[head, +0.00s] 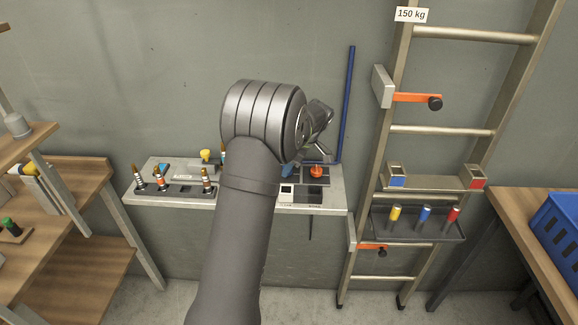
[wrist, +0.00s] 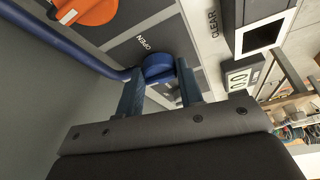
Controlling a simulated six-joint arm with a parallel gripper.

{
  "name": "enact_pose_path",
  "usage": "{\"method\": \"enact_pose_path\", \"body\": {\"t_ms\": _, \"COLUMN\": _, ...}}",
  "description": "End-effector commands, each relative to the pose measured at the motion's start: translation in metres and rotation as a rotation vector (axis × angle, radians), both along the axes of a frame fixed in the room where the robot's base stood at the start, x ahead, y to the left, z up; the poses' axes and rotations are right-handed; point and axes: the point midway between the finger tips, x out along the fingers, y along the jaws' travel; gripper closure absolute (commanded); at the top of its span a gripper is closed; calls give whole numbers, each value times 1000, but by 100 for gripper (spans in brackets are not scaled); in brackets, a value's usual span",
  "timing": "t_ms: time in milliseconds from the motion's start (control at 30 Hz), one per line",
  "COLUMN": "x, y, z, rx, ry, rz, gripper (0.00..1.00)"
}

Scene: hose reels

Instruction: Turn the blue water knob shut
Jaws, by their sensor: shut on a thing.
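In the wrist view the round blue water knob (wrist: 157,66) sits on a dark grey panel marked OPEN (wrist: 146,43). My gripper (wrist: 159,82) has its two blue-grey fingers on either side of the knob and is shut on it. The lower part of the knob is hidden between the fingers. In the head view my gripper (head: 319,128) is mostly hidden behind my wrist, over the back right of the wall shelf. I cannot make out the blue knob clearly there.
An orange knob (head: 317,171) sits on the shelf (head: 334,201) near a vertical blue pipe (head: 347,105). The pipe runs close beside the panel in the wrist view (wrist: 55,48). A ladder (head: 443,131) stands to the right.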

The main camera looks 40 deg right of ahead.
Motion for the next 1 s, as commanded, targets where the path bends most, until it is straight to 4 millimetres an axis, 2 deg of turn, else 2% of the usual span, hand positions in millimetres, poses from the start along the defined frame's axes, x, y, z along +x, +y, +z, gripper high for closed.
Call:
{"method": "enact_pose_path", "body": {"t_ms": 633, "x": -1, "y": 0, "z": -1, "rx": 1, "ry": 3, "rz": 55, "gripper": 89}}
{"method": "enact_pose_path", "body": {"t_ms": 667, "x": -1, "y": 0, "z": -1, "rx": 1, "ry": 3, "rz": 55, "gripper": 64}}
{"method": "enact_pose_path", "body": {"t_ms": 767, "x": -1, "y": 0, "z": -1, "rx": 0, "ry": 2, "rz": 55, "gripper": 45}}
{"method": "enact_pose_path", "body": {"t_ms": 1000, "x": 0, "y": -1, "z": 0, "rx": 0, "ry": 1, "rz": 54, "gripper": 44}}
